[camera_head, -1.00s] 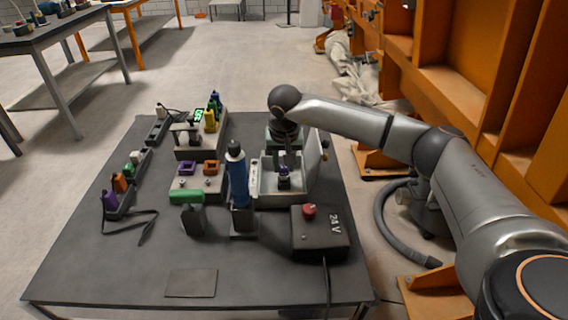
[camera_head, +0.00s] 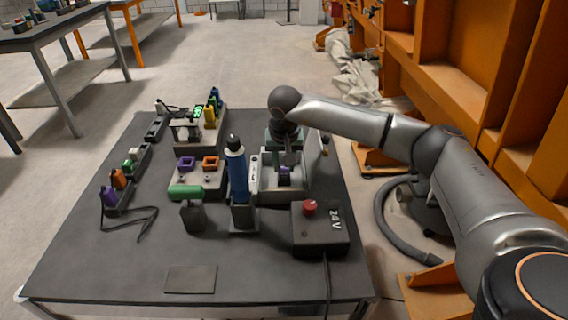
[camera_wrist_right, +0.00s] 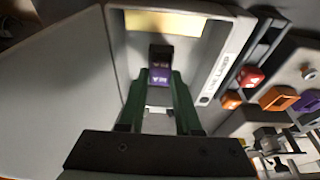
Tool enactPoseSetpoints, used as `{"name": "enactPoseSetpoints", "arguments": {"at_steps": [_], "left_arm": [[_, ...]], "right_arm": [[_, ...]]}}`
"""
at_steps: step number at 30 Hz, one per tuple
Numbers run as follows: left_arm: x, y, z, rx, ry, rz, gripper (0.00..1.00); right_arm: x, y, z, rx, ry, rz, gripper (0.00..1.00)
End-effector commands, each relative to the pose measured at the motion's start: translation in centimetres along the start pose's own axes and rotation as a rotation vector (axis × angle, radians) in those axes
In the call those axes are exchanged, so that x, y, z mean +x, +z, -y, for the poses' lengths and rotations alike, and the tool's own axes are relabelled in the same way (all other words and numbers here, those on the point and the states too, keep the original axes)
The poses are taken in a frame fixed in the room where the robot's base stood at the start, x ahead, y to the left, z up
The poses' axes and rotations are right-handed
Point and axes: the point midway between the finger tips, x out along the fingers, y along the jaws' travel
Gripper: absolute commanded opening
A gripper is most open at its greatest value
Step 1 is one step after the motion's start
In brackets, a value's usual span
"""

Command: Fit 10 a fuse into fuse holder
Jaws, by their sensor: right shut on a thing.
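My right gripper (camera_head: 284,160) points down into an open grey box (camera_head: 268,196) on the table. In the right wrist view its green fingers (camera_wrist_right: 158,88) are shut on a purple fuse (camera_wrist_right: 160,76) with pale lettering that I cannot read surely. The fuse also shows in the head view (camera_head: 284,171), low inside the box. A dark block (camera_wrist_right: 161,54) sits directly at the fuse's far end; I cannot tell whether it is the holder or whether the fuse is seated in it. My left gripper is not in view.
The box's lid (camera_wrist_right: 75,80) stands open at one side. A blue-handled tool (camera_head: 237,178) stands upright left of the box. A 24 V box with a red button (camera_head: 310,208) is in front. A rack with coloured pieces (camera_head: 118,180) lies left.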

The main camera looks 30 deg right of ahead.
Motion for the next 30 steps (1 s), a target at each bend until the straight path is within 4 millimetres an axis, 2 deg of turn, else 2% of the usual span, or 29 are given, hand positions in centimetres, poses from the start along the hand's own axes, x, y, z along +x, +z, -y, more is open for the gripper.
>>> {"name": "enactPoseSetpoints", "arguments": {"at_steps": [15,16,24,30], "left_arm": [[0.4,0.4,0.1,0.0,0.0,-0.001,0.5],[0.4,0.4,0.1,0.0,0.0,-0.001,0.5],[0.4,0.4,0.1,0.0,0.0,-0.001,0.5],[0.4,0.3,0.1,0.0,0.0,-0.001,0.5]], "right_arm": [[1.2,0.4,0.0,0.0,0.001,0.001,0.0],[1.2,0.4,0.0,0.0,0.001,0.001,0.36],[1.1,0.3,0.0,0.0,0.001,0.001,0.66],[1.1,0.3,0.0,0.0,0.001,0.001,0.69]]}}
